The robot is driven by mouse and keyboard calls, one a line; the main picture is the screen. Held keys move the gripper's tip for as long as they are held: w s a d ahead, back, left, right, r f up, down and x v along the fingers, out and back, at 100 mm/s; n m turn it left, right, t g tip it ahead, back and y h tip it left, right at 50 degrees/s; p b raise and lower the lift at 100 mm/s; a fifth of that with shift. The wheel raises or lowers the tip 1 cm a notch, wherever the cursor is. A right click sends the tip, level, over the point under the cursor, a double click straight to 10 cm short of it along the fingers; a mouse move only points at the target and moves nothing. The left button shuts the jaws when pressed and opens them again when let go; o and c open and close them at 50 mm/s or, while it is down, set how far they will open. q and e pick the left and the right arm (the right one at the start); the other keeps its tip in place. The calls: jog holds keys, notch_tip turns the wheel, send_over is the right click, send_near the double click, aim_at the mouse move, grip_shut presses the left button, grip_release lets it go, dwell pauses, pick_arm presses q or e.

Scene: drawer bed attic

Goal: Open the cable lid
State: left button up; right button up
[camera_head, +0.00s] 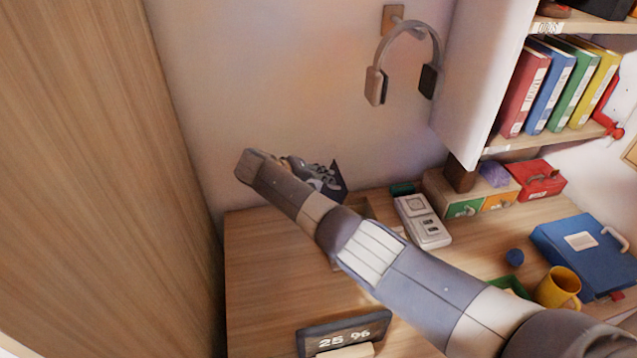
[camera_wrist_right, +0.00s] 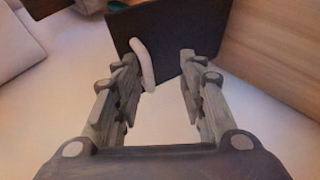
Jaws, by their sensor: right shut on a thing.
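The cable lid (camera_head: 340,183) is a dark flat panel, tilted up above the back of the desk. In the right wrist view the dark lid (camera_wrist_right: 175,28) lies just beyond my fingers, with a pale curved handle (camera_wrist_right: 146,66) by the left finger. My right gripper (camera_head: 322,178) is at the lid, and in the wrist view its fingers (camera_wrist_right: 158,82) stand apart around the handle area. It is shut on the lid, though the exact contact is hard to see. A recess (camera_head: 362,208) in the desk shows partly behind my arm. My left gripper is not in view.
The wooden desk (camera_head: 262,270) is clear at the left. A white socket box (camera_head: 424,222), small drawers (camera_head: 468,208), a blue binder (camera_head: 585,255) and a yellow mug (camera_head: 556,288) stand to the right. A display (camera_head: 342,334) is in front. Headphones (camera_head: 376,85) hang above.

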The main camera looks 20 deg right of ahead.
jog(key=v, duration=1.1)
jog(key=shift+a+r, duration=0.25)
jog(key=shift+s, duration=0.15)
